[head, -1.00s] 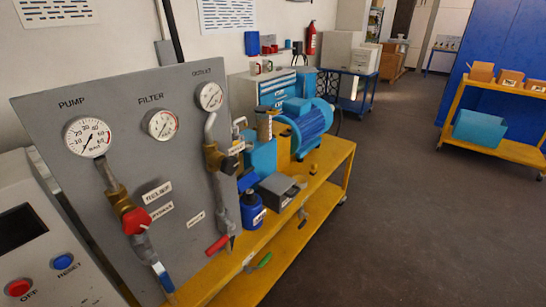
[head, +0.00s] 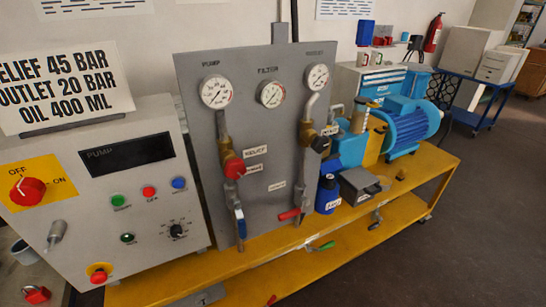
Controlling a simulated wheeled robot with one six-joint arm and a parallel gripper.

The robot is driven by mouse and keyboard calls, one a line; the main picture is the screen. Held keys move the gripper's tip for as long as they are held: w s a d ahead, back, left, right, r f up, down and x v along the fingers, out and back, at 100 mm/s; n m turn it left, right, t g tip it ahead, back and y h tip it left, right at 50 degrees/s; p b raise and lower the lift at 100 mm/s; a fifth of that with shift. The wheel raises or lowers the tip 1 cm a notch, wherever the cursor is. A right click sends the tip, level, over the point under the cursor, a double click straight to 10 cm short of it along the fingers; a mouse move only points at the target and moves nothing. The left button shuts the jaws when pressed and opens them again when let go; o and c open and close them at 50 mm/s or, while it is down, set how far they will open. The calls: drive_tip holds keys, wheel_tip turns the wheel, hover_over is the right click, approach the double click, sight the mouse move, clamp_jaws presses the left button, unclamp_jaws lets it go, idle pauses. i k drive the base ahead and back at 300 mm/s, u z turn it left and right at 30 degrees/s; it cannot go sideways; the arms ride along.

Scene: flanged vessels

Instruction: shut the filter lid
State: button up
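I cannot clearly make out a filter lid in the head view. The word FILTER stands over the middle gauge (head: 270,94) on the grey panel (head: 258,165). To the right of the panel, a light blue housing (head: 349,148) stands on the yellow bench, partly behind the pipework, and any lid on it is too small to tell. A grey box (head: 359,186) sits in front of it beside a dark blue bottle (head: 328,194). A blue motor (head: 408,124) lies behind to the right. My gripper is not in view.
A control box (head: 125,190) with a red switch and several buttons stands at the left. The yellow bench (head: 440,163) carries the equipment. A red-handled valve (head: 233,169) and a red lever (head: 289,214) stick out from the panel. The dark floor (head: 470,240) at right is clear.

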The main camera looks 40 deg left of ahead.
sight(330, 165)
drive_tip(key=u, duration=1.5)
drive_tip(key=i, duration=1)
